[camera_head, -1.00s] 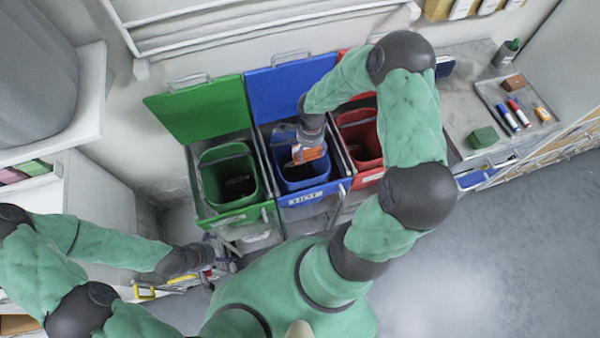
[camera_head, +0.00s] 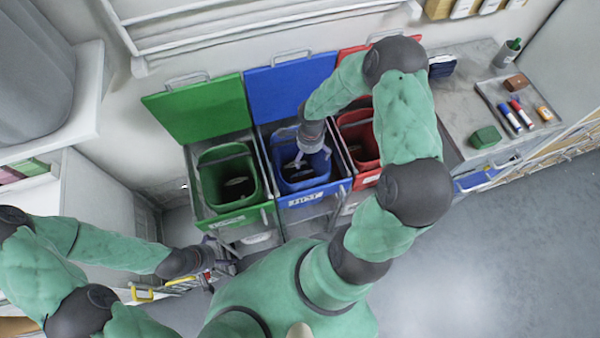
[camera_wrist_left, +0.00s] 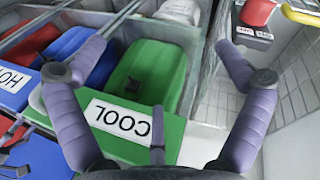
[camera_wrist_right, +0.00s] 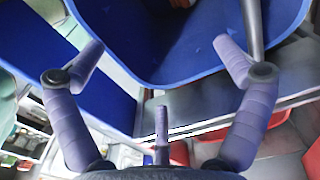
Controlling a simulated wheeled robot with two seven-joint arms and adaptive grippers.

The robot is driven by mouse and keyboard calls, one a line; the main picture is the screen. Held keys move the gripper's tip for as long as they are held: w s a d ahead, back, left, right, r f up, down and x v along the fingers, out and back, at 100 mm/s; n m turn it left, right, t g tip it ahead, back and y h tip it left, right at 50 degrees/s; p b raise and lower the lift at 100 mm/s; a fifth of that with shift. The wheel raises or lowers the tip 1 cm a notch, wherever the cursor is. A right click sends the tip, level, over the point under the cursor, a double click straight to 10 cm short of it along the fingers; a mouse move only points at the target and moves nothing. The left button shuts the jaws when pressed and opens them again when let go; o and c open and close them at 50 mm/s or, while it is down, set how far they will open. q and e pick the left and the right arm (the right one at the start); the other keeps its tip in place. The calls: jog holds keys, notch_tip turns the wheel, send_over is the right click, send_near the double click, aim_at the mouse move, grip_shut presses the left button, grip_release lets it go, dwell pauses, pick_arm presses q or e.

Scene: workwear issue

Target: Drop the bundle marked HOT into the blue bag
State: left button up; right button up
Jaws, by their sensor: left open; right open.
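The blue bag (camera_head: 318,172) hangs open in the middle bin frame, behind a front label that reads HOT upside down in the left wrist view (camera_wrist_left: 12,78). My right gripper (camera_head: 300,158) is open and empty at the mouth of the blue bag. In the right wrist view its open fingers (camera_wrist_right: 160,50) are apart over the bag's rim and blue inside (camera_wrist_right: 190,40). The orange bundle does not show clearly now; the bottom of the bag is largely hidden. My left gripper (camera_head: 212,262) is open and empty, low in front of the green bin.
A green bag (camera_head: 228,178), labelled COOL (camera_wrist_left: 118,120), stands left of the blue one, and a red bag (camera_head: 360,140) right of it. Their lids are raised behind.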

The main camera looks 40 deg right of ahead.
notch_tip(320, 180, up, 12)
dwell(0.6)
dwell(0.5)
